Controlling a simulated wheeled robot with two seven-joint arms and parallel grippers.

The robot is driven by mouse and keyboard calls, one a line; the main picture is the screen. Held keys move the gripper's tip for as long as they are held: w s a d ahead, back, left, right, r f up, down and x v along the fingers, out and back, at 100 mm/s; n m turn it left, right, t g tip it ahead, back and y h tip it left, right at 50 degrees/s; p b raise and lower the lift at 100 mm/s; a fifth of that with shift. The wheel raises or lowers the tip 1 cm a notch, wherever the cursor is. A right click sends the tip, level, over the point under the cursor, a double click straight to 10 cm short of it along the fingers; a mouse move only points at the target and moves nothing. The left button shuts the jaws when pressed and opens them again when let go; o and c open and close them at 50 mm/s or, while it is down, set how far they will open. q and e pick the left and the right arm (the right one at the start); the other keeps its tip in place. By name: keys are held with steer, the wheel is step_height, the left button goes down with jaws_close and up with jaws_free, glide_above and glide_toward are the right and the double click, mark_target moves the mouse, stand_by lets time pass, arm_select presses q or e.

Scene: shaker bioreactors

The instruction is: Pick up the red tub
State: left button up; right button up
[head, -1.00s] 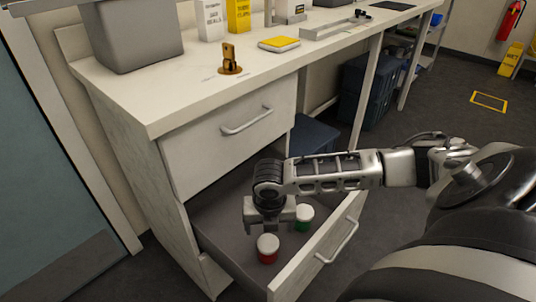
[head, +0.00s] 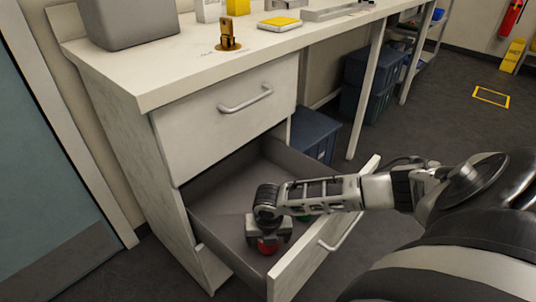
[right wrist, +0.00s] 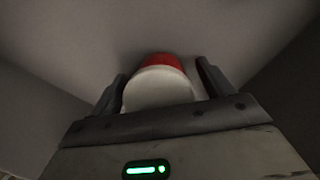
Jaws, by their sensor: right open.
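The red tub (head: 267,247), with a white lid, stands in the open lower drawer (head: 225,195). In the head view my right gripper (head: 267,241) is right over it and hides its lid. In the right wrist view the red tub (right wrist: 160,85) sits between the two open fingers (right wrist: 160,90), with its white lid toward the camera. A narrow gap shows between the tub and the right finger; contact on the left side is hard to tell. My left gripper is not in view.
A green tub (head: 303,217) stands in the same drawer, mostly hidden by my right arm. The drawer front (head: 320,248) with its handle borders it on the right. The closed upper drawer (head: 230,110) and the bench top (head: 190,60) are above.

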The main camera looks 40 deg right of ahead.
steer(key=c, duration=1.1)
